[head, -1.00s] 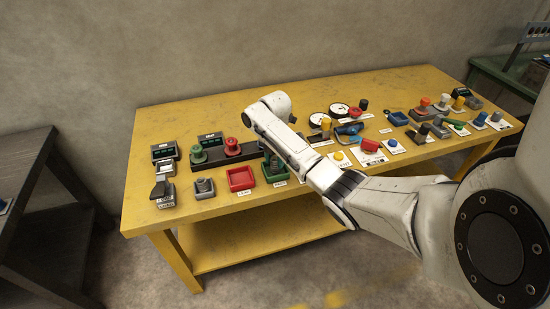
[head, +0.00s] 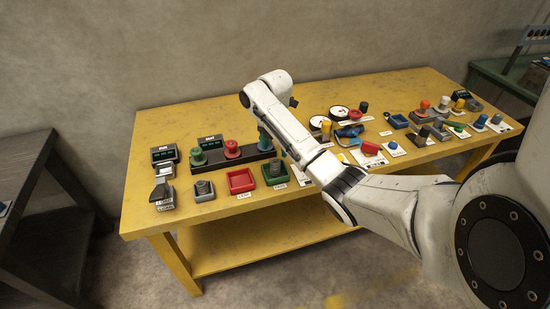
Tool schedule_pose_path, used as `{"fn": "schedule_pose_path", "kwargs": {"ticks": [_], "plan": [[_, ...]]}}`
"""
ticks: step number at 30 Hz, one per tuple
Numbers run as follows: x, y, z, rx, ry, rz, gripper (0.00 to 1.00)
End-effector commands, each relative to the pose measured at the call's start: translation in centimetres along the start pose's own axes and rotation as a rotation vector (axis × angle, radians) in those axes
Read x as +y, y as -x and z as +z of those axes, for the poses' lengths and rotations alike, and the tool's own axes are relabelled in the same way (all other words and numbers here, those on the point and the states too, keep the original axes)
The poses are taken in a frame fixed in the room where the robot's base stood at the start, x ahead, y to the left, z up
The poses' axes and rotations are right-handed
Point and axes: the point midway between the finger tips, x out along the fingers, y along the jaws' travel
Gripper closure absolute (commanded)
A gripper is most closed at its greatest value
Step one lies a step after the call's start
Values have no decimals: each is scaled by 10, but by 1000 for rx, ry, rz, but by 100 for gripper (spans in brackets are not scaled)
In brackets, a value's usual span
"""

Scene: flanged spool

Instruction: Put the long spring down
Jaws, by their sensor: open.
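One dark coiled piece (head: 275,168) stands in the green tray (head: 276,183) at the table's front. A shorter dark coiled piece (head: 203,187) sits on a grey base at the front left. Both look like springs; I cannot tell for certain which is the long one. My gripper (head: 293,102) is mostly hidden behind my white wrist, with only a small dark part showing, over the middle of the table. It is open, and I see nothing held in it.
A red tray (head: 241,181) is empty beside the green one. A dark rack (head: 215,163) behind them carries green, red and teal spools. Several small parts, cards and dials crowd the right half of the yellow table (head: 185,116). The back left tabletop is clear.

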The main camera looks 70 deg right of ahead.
Motion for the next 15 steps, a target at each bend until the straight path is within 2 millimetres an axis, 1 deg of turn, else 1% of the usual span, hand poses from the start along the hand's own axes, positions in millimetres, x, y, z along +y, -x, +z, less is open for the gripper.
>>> {"fn": "schedule_pose_path", "kwargs": {"ticks": [1, 5, 6, 10, 15], "plan": [[1, 11, 0, -3, 1, 5, 36], [1, 37, 0, -2, 2, 3, 36], [0, 46, 0, 0, 1, 0, 36], [0, 55, 0, 0, 0, -1, 36], [0, 58, 0, 0, 0, 0, 36]]}}
